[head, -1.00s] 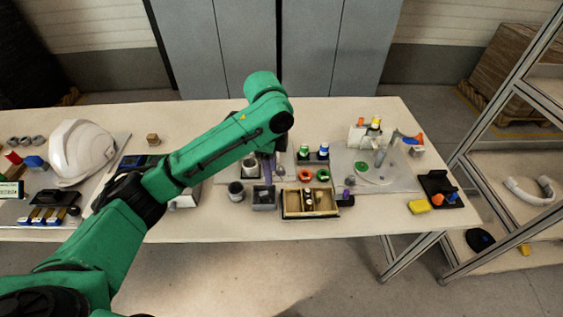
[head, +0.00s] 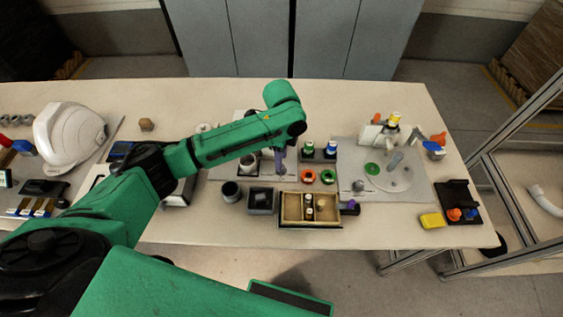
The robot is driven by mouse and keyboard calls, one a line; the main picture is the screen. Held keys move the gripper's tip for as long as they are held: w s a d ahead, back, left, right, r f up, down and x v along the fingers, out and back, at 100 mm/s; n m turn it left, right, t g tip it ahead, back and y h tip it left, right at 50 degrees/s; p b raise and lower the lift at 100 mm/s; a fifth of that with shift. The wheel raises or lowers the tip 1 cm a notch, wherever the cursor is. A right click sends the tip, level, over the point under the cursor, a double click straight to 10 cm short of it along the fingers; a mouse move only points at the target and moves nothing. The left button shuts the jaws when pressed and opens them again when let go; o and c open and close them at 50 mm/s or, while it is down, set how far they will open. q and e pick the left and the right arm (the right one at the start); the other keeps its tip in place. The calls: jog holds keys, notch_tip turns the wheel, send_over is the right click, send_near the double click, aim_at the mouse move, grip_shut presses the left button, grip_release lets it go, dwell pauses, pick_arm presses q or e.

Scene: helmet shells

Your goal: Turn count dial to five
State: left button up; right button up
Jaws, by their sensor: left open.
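My left arm reaches in from the left over the table, and its gripper (head: 281,162) points down behind the small bins. It is open; its fingertips are small and hard to make out, and I see nothing held. I cannot make out a count dial or its numbers for certain. A dark device with a blue face (head: 120,150) stands at the left, partly hidden by my left arm. My right gripper is not in view.
A wooden divided tray (head: 292,212) and a dark bin (head: 261,202) stand before the gripper. A grey board (head: 415,190) with a green disc (head: 373,169) lies right. A white helmet shell (head: 70,138) sits left.

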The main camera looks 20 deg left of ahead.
pick_arm(q)
notch_tip(320, 180, down, 4)
jog(key=shift+w+r, duration=0.1)
jog(key=shift+w, duration=0.05)
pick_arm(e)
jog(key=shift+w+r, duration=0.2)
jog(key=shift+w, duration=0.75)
pick_arm(q)
jog(key=shift+c, duration=0.3)
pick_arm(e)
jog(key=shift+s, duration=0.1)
pick_arm(q)
grip_shut()
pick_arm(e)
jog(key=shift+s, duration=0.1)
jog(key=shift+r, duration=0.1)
